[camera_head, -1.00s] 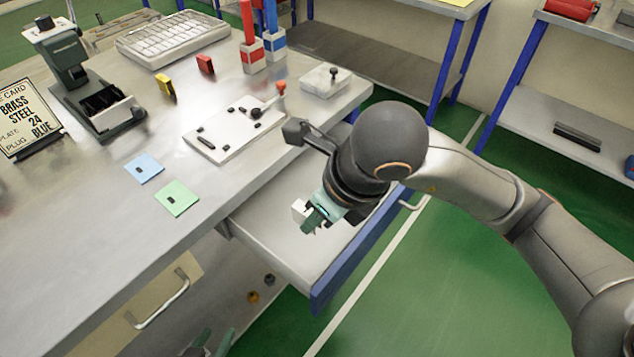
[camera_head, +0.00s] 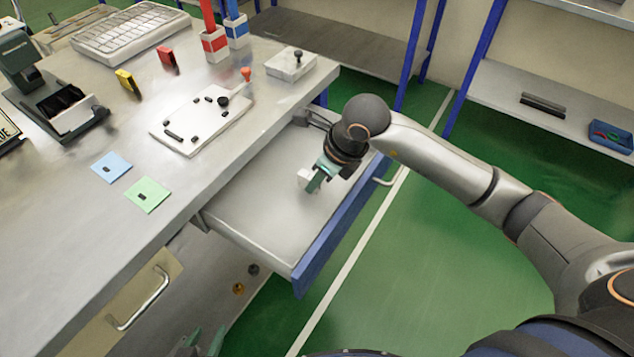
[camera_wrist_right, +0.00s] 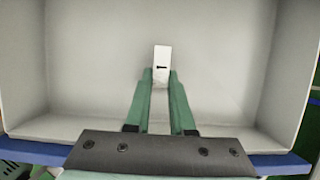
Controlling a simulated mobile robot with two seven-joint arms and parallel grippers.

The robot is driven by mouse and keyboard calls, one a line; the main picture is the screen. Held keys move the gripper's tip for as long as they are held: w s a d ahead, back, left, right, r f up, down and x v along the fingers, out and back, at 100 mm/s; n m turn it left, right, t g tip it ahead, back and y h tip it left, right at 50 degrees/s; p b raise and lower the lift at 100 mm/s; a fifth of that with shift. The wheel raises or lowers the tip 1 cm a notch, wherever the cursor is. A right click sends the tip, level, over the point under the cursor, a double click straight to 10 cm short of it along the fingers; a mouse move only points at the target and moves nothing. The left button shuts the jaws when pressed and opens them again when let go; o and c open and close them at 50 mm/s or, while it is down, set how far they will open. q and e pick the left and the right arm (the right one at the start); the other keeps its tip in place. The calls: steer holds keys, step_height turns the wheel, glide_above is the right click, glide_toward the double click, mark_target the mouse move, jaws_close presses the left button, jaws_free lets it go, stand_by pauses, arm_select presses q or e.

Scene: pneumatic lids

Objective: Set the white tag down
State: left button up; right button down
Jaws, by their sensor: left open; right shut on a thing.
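The white tag (camera_wrist_right: 162,62) has a small dark slot and sits between the green fingertips of my right gripper (camera_wrist_right: 160,76). In the head view, the right gripper (camera_head: 314,184) is inside the open drawer's outline, with the tag (camera_head: 304,177) showing as a small white piece at its fingers. The drawer (camera_head: 262,215) has a bare, pale floor. I cannot tell whether the tag touches that floor. My left gripper (camera_head: 202,346) is partly in view at the bottom edge, with its green fingers apart and nothing seen between them.
The bench top holds a blue card (camera_head: 111,167), a green card (camera_head: 147,194), a white plate with dark parts (camera_head: 200,118) and a small white box (camera_head: 291,64). The drawer's blue front (camera_head: 330,240) sticks out over the green floor. A closed drawer handle (camera_head: 143,300) is below left.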

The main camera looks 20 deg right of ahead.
steer(key=shift+f, duration=0.75)
steer(key=shift+f, duration=0.15)
steer(key=c, duration=0.8)
jaws_free()
steer(key=p+v, duration=0.1)
steer(key=v, duration=1.1)
steer(key=shift+s, duration=0.1)
